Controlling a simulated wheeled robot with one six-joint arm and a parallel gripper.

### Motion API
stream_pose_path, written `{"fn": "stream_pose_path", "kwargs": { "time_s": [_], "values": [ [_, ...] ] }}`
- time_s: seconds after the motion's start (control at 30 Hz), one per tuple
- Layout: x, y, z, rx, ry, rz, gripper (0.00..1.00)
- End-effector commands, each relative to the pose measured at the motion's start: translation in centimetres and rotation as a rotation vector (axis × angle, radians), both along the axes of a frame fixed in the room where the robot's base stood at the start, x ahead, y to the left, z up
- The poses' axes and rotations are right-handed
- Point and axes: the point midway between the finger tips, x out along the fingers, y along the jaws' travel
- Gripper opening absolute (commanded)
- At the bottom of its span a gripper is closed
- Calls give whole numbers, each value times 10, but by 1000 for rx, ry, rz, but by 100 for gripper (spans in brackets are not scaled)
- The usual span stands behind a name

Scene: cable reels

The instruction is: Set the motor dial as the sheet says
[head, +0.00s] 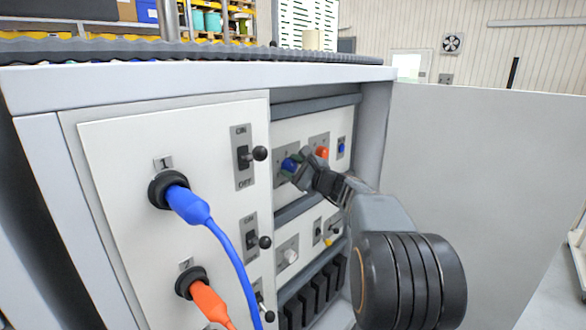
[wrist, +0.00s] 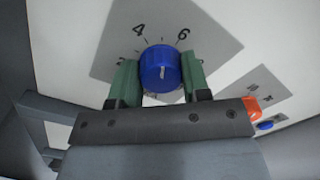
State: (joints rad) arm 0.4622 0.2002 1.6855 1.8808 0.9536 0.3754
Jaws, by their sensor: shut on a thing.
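A blue dial (wrist: 160,70) sits on a grey scale plate (wrist: 112,52) in the wrist view. The numbers 4 and 6 show above the dial; other marks are partly hidden by the fingers. A pale pointer line shows on the dial face, low and near the middle. My gripper (wrist: 160,82) is shut on the blue dial, a green pad on each side. In the head view my gripper (head: 297,170) reaches into the open cabinet bay, and the blue dial (head: 289,164) shows at its tip. I cannot see a sheet that I can read.
An orange knob (head: 322,152) and a blue button (head: 341,148) are right of the dial. A white panel (head: 120,240) at left carries black-knobbed switches (head: 260,153), a blue plug (head: 187,204) and an orange plug (head: 207,298). An open grey door (head: 480,180) stands right of my arm.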

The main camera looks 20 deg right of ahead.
Motion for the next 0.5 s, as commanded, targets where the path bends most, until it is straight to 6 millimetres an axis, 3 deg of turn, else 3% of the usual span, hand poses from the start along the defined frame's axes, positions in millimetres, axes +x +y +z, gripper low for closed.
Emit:
{"fn": "stream_pose_path", "kwargs": {
  "time_s": [0.03,0.07,0.1,0.3,0.5],
  "values": [
    [0,0,-1,0,2,1,19],
    [0,0,-1,0,2,1,45],
    [0,0,-1,0,2,1,49],
    [0,0,-1,-1,1,0,68],
    [0,0,0,-1,0,0,69]
  ]
}}
